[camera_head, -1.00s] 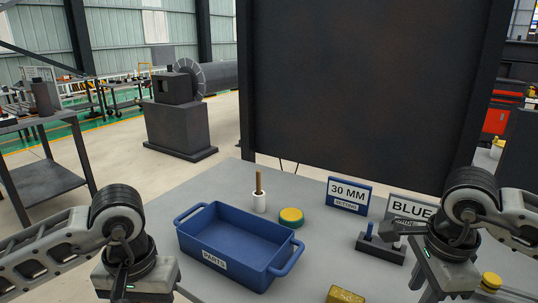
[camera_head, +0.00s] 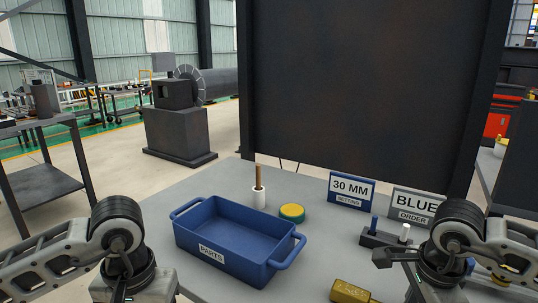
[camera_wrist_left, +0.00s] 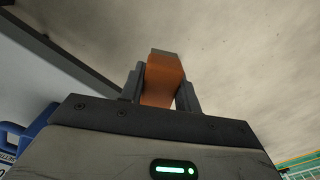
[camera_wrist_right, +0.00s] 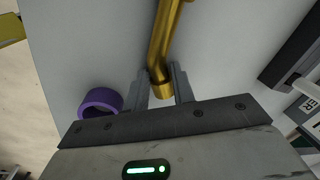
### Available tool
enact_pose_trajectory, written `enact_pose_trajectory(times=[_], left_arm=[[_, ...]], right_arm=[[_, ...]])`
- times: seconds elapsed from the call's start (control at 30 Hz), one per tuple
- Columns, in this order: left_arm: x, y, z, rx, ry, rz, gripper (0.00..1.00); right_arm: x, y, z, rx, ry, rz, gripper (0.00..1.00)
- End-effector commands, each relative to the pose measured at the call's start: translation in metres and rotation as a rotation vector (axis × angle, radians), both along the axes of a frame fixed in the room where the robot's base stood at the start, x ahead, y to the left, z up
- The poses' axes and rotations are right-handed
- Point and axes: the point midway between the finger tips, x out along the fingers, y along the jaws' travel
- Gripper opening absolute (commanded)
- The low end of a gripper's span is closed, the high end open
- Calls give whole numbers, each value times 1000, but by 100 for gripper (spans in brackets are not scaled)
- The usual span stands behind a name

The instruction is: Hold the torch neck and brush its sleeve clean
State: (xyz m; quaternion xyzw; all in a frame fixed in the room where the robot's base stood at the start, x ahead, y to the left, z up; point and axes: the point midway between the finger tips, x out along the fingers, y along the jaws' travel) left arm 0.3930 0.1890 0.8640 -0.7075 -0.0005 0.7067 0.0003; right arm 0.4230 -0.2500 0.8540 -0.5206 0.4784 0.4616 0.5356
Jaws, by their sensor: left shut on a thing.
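My left gripper (camera_wrist_left: 160,84) is shut on an orange-brown, bar-like piece with a grey end (camera_wrist_left: 162,80) in the left wrist view; I cannot tell whether it is the brush. A bent brass tube, which looks like the torch neck (camera_wrist_right: 165,40), shows in the right wrist view. Its lower end lies between the fingers of my right gripper (camera_wrist_right: 161,80). These fingers stand apart, with narrow gaps beside the tube. Both grippers' fingertips are out of the head view or hidden there.
A blue parts bin (camera_head: 213,252) stands on the grey table. Behind it are a white cup with a brown stick (camera_head: 259,196) and a green-yellow puck (camera_head: 292,213). Two signs (camera_head: 352,190), a dark post rack (camera_head: 382,240) and a brass piece (camera_head: 349,292) are rightward. A purple ring (camera_wrist_right: 100,101) lies near my right gripper.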

Motion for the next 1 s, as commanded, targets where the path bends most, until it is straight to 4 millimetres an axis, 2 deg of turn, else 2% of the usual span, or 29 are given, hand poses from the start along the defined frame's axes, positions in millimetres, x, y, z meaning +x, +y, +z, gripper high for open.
enact_pose_trajectory(times=[0.03,0.07,0.13,0.2,0.23,0.3,0.67,0.77,1.0], left_arm=[[0,0,0,0,0,0,14],[0,0,0,0,0,0,14],[0,0,0,0,0,0,14],[0,0,0,0,0,0,14],[0,0,0,0,0,0,14],[0,0,0,0,0,0,14],[0,0,3,0,0,0,14],[0,0,11,0,0,0,14],[0,0,39,0,0,0,14]], right_arm=[[0,0,0,0,0,0,25],[0,0,0,0,0,0,19],[0,0,0,0,0,0,0],[0,0,0,0,0,0,0],[0,0,0,1,-1,0,25],[0,0,0,1,-1,0,44],[0,0,4,0,0,0,45],[-1,0,15,0,-1,-1,45],[-6,0,62,1,-2,-1,45]])
